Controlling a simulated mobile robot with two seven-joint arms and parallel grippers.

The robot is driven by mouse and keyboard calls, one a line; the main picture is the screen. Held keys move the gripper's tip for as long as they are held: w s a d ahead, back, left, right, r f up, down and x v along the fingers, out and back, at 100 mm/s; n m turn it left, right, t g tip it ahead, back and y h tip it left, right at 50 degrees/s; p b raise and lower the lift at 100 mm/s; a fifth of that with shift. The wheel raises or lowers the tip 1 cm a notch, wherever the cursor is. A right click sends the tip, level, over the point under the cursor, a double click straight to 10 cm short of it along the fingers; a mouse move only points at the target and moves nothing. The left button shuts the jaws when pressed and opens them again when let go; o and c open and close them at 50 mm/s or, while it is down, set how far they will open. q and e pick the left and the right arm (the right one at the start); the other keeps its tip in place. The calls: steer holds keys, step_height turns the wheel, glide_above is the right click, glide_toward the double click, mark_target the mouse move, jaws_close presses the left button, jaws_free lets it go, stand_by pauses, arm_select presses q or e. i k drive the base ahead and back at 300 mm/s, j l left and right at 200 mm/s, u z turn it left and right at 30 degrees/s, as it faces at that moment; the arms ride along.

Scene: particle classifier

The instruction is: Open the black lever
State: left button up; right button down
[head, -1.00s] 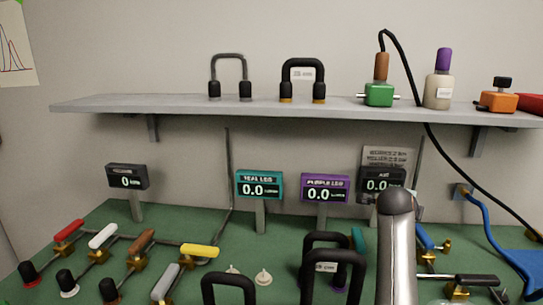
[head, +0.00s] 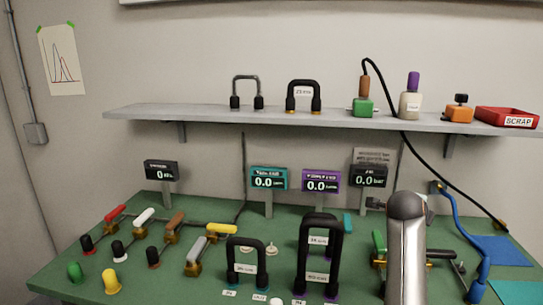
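The black lever (head: 443,254) is at the right of the green bench, in the head view. Its dark handle lies roughly level, just right of my grey arm link, which may hide part of it.
A green lever (head: 379,241) stands left of my arm link. Red (head: 115,213), white (head: 144,215), brown (head: 176,220) and yellow (head: 221,230) levers are at left. A blue hose (head: 482,266) lies right. A shelf (head: 300,116) spans above.

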mark_target(433, 253)
steer(key=k, duration=0.9)
